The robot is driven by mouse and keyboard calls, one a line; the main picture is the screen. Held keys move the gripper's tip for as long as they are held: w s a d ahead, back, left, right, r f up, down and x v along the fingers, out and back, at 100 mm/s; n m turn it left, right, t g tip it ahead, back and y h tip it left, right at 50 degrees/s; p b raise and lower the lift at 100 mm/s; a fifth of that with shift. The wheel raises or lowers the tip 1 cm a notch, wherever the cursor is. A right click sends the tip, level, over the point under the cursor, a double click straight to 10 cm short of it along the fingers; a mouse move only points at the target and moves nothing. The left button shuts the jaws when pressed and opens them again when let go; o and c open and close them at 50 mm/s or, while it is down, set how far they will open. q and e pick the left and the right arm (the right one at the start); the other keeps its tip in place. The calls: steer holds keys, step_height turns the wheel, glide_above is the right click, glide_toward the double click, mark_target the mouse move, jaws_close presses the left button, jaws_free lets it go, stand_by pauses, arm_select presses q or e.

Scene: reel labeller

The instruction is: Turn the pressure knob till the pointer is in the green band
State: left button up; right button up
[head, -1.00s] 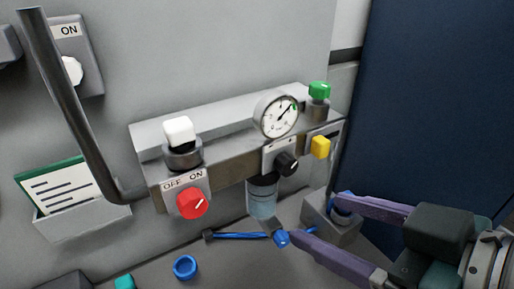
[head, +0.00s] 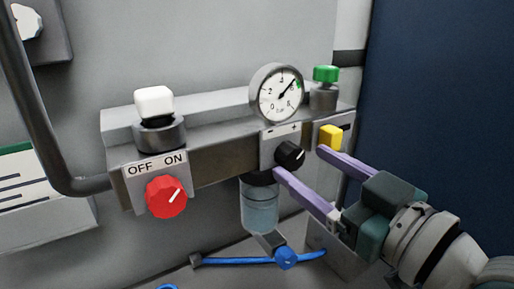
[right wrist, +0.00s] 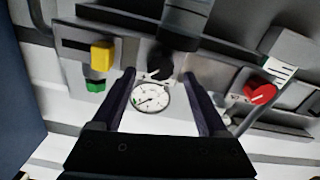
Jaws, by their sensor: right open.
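The black pressure knob (head: 290,155) with a pale mark sits on the regulator plate marked minus and plus. The round white gauge (head: 277,93) is just above it. Its pointer leans to the upper right, with its tip close to the small green band; I cannot tell whether it is inside. My right gripper (head: 299,161) is open, its purple fingers reaching towards the knob from the lower right. In the right wrist view the knob (right wrist: 160,65) appears between the open fingertips (right wrist: 159,74), apparently untouched. My left gripper is out of view.
A red OFF/ON switch (head: 166,197) and a white button (head: 155,103) are to the left. A yellow button (head: 330,137) and a green-topped part (head: 325,87) are close on the right. A clear bowl (head: 260,205) and a blue-handled valve (head: 286,257) are below.

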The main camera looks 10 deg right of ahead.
mark_target(290, 156)
steer(key=shift+x, duration=1.35)
steer(key=shift+c, duration=0.4)
jaws_close()
